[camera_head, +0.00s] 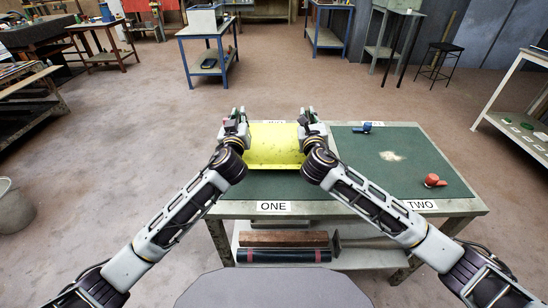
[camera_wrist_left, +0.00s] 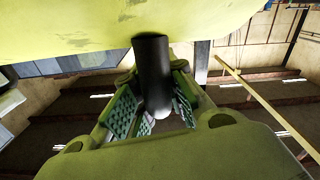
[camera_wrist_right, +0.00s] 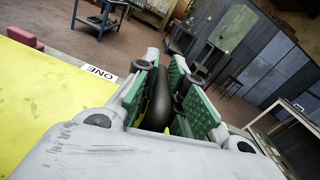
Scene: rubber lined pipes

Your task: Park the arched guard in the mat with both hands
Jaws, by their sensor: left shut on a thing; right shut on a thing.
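The yellow arched guard (camera_head: 273,148) is between my two grippers, over the left part of the table marked ONE. Its yellow surface fills the top of the left wrist view (camera_wrist_left: 110,22) and the left of the right wrist view (camera_wrist_right: 40,115). My left gripper (camera_head: 237,117) is shut on a dark round handle (camera_wrist_left: 152,70) at the guard's left side. My right gripper (camera_head: 308,117) is shut on a dark handle (camera_wrist_right: 161,100) at its right side. The green mat (camera_head: 262,187) shows in front of the guard. I cannot tell whether the guard touches it.
The green right part (camera_head: 400,158) of the tabletop, marked TWO, has a pale patch, a blue object (camera_head: 362,127) and a red object (camera_head: 434,180). A ONE label (camera_head: 273,206) is on the front edge. A shelf below holds a brown block (camera_head: 284,239) and a dark pipe (camera_head: 283,256).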

